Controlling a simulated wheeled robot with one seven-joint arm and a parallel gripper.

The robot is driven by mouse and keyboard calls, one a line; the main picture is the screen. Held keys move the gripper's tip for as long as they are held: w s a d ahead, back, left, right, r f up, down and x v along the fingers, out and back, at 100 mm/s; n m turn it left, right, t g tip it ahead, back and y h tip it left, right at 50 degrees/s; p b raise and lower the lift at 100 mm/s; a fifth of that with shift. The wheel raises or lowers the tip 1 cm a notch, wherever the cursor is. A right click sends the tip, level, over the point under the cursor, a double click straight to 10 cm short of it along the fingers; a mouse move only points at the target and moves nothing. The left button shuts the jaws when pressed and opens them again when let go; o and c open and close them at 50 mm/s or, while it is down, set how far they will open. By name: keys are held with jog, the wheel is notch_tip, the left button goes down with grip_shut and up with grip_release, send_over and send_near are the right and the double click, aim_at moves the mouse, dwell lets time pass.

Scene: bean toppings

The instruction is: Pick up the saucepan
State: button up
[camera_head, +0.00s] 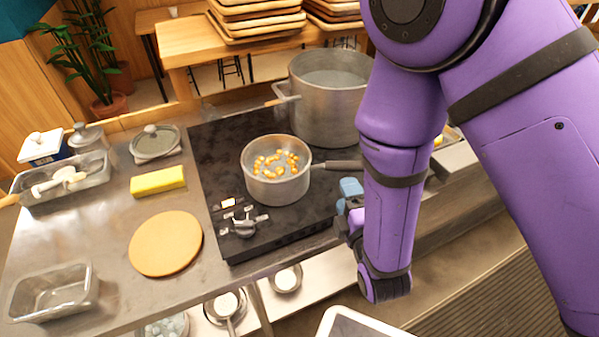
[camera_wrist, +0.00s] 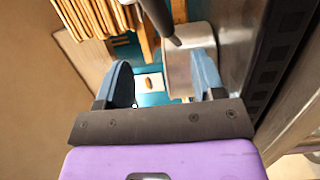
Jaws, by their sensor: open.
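The saucepan (camera_head: 277,187) is a small grey metal pan with orange-brown beans in its bottom. It stands upright on the black stovetop in the head view. Its dark handle (camera_head: 335,166) points right, and its far end is hidden behind my arm. My gripper (camera_head: 350,188) has light blue fingers and is just below the handle in the head view, right of the pan body. In the wrist view my gripper (camera_wrist: 161,62) is open, with nothing held between the fingers. A dark rod (camera_wrist: 158,16), probably the handle, reaches in from the top, ahead of the fingertips.
A large stockpot (camera_head: 325,115) stands close behind the saucepan. Stove knobs (camera_head: 243,222) are at the front left of the stovetop. A yellow block (camera_head: 158,181), a round board (camera_head: 165,244) and metal trays (camera_head: 55,292) lie on the counter to the left.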

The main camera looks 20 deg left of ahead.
aim_at(335, 169)
jog(key=x, duration=1)
jog(key=shift+f, duration=0.25)
jog(key=shift+c, duration=0.4)
jog(key=c, duration=1.1)
jog(key=shift+w+a+r, duration=0.1)
jog(key=shift+r, duration=0.1)
